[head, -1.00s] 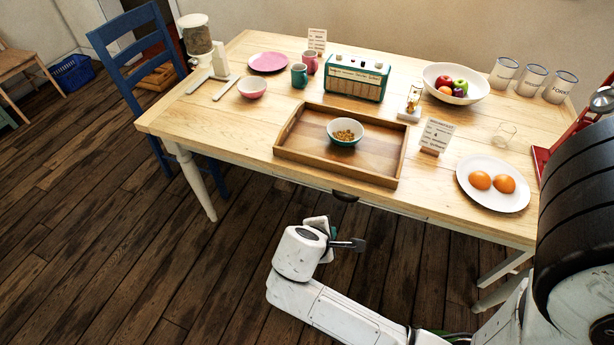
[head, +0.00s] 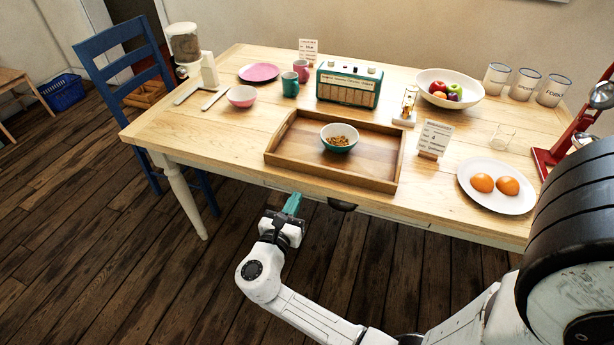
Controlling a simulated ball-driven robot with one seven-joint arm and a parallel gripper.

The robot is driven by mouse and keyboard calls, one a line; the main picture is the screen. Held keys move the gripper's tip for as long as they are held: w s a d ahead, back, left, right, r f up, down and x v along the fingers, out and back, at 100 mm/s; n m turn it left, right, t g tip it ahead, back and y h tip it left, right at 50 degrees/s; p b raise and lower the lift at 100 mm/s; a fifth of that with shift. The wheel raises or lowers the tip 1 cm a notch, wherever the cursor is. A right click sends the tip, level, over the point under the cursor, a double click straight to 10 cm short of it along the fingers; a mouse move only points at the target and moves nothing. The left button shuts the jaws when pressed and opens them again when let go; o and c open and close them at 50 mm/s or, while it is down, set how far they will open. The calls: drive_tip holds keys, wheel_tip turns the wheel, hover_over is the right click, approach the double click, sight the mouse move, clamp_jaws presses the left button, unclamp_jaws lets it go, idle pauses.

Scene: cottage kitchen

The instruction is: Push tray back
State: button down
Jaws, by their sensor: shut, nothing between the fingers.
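The wooden tray (head: 378,172) lies on the table near its front edge. The fingertips look teal.
The wooden table (head: 225,138) also holds a teal radio (head: 348,84) behind the tray. A pink bowl (head: 241,96) is at left. A dark drawer pull (head: 342,205) is below the tray.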

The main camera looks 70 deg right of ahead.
sight(311, 169)
drive_tip(key=d, duration=0.9)
drive_tip(key=shift+w+d, duration=0.3)
drive_tip(key=shift+w, duration=0.1)
drive_tip(key=d+b, duration=0.1)
drive_tip(key=d, duration=0.3)
drive_tip(key=shift+w, duration=0.1)
drive_tip(key=shift+a, duration=0.1)
